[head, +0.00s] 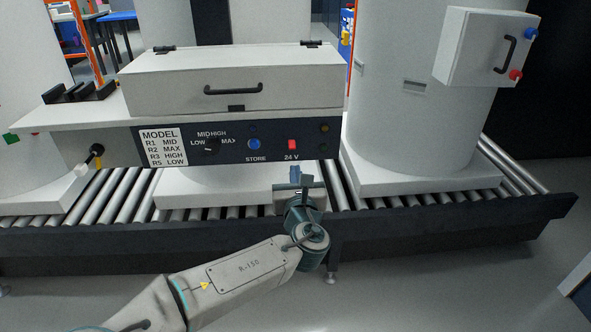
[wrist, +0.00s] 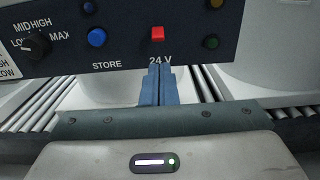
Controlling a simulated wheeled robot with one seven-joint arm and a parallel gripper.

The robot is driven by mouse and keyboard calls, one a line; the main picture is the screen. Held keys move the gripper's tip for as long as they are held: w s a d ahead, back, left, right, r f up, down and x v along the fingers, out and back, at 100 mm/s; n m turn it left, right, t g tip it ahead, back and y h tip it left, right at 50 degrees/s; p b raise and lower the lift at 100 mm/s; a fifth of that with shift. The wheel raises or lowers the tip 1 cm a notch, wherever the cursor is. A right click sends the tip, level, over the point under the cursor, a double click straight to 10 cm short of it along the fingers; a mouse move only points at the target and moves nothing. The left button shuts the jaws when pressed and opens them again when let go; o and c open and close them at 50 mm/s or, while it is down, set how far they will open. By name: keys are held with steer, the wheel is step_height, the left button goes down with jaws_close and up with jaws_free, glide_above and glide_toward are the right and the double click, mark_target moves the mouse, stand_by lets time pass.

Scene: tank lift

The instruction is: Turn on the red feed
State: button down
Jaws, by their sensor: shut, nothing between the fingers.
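A small red switch (head: 292,144) marked 24 V sits on the dark control panel (head: 270,156) below the white lidded box. It also shows in the wrist view (wrist: 157,33), just above my fingertips. My gripper (head: 295,174) is shut and empty, just below the 24 V label in the picture. Its blue fingers (wrist: 157,72) are pressed together in the wrist view, apart from the red switch there.
The panel also carries a blue STORE button (head: 254,144), a black dial (head: 211,146) and two dim lamps (head: 324,128) at its right end. A MODEL label (head: 163,147) is at its left. The roller conveyor (head: 120,195) runs below. A black-handled lever (head: 95,152) is at left.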

mark_target(292, 145)
steer(key=w, duration=0.7)
steer(key=shift+b, duration=0.4)
steer(key=shift+a+r+p, duration=0.1)
steer(key=shift+r+p, duration=0.25)
steer(key=shift+p, duration=0.5)
